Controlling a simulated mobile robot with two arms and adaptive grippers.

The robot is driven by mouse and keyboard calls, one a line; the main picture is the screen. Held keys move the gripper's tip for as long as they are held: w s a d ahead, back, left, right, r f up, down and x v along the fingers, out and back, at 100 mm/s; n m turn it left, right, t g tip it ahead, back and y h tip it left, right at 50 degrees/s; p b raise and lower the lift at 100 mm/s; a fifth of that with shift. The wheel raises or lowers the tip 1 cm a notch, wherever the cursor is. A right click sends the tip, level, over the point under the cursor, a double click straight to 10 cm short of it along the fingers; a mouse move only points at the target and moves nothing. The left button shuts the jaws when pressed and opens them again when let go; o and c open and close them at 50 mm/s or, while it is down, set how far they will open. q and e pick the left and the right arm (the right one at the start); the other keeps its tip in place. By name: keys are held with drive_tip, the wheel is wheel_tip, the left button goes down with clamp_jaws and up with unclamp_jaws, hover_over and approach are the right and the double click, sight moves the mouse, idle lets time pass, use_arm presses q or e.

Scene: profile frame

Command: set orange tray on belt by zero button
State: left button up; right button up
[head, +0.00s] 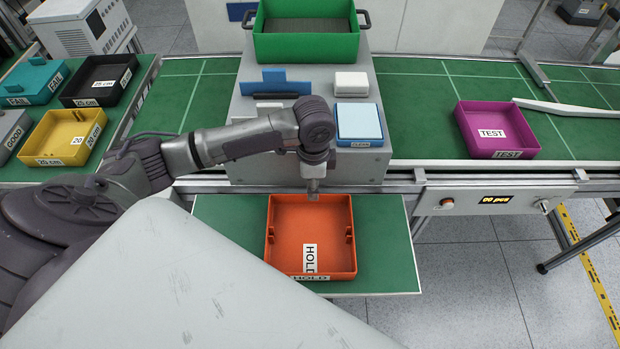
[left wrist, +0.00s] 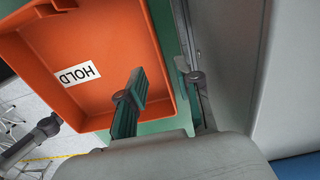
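The orange tray (head: 311,262), labelled HOLD, lies empty on a green shelf (head: 388,245) in front of the belt line. My left gripper (head: 314,192) is over the tray's far edge, pointing down. In the left wrist view my left gripper (left wrist: 160,88) is open, one finger over the tray's inside and the other outside its wall; contact is unclear. The orange tray (left wrist: 95,45) fills that view's left. The green belt (head: 415,115) runs behind. A panel right of the shelf has a red button (head: 446,203) and a knob (head: 543,206); no zero marking is readable. My right gripper is out of view.
A magenta TEST tray (head: 497,130) stands on the right belt, with bare belt to its left. A grey stand (head: 240,155) bears a green bin (head: 306,47) and a blue pad (head: 358,122). Yellow (head: 62,138), black (head: 98,80) and teal (head: 35,82) trays crowd the left.

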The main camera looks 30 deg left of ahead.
sight(310, 203)
use_arm(q)
drive_tip(key=shift+a+f, duration=0.1)
drive_tip(key=shift+f, duration=0.45)
drive_tip(key=f, duration=0.1)
drive_tip(key=f+p, duration=0.1)
drive_tip(key=f, duration=0.1)
drive_tip(key=shift+s+a+f, duration=0.15)
drive_tip(key=shift+a+f, duration=0.1)
drive_tip(key=shift+f, duration=0.4)
drive_tip(key=shift+c, duration=0.3)
clamp_jaws()
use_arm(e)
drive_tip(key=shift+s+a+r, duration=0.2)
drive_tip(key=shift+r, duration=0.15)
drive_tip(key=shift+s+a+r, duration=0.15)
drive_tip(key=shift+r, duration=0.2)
